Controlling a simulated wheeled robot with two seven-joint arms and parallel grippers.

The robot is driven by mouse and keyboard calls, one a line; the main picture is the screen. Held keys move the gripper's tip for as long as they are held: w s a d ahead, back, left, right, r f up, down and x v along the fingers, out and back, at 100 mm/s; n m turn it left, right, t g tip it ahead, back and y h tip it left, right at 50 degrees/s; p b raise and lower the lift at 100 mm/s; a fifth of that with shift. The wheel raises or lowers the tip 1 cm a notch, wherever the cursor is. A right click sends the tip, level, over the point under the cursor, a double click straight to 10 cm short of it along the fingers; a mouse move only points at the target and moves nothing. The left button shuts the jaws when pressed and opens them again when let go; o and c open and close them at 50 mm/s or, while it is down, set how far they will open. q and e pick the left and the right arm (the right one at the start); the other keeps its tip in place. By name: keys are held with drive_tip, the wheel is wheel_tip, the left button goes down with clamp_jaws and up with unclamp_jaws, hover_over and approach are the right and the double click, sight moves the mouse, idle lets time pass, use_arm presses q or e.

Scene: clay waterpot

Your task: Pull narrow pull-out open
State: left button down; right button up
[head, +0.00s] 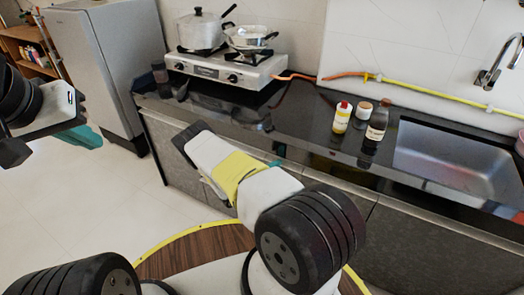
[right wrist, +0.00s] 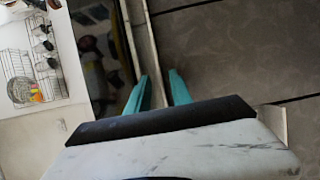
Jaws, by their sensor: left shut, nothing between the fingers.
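Grey cabinet fronts (head: 172,150) run under the dark counter in the head view. My right arm covers part of them, and I cannot tell which front is the narrow pull-out. In the right wrist view the grey fronts (right wrist: 225,50) fill the right side, with dark seams between them. My right gripper (right wrist: 158,74) is open, its two teal fingers apart at a pale strip (right wrist: 151,40) along the counter's front edge. I cannot tell whether they touch it. My left gripper (head: 86,138) is shut and empty at the far left, away from the cabinets.
The dark counter (head: 290,135) holds a stove (head: 225,68) with pots, a yellow bottle (head: 342,117), a dark bottle (head: 376,126) and a small jar (head: 364,109). A sink (head: 445,158) is at right. A grey fridge (head: 95,60) stands at left. Pale floor (head: 90,205) lies clear before the cabinets.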

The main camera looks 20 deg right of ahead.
drive_tip(key=shift+d, duration=0.1)
clamp_jaws()
drive_tip(key=shift+r, duration=0.1)
idle(1.3)
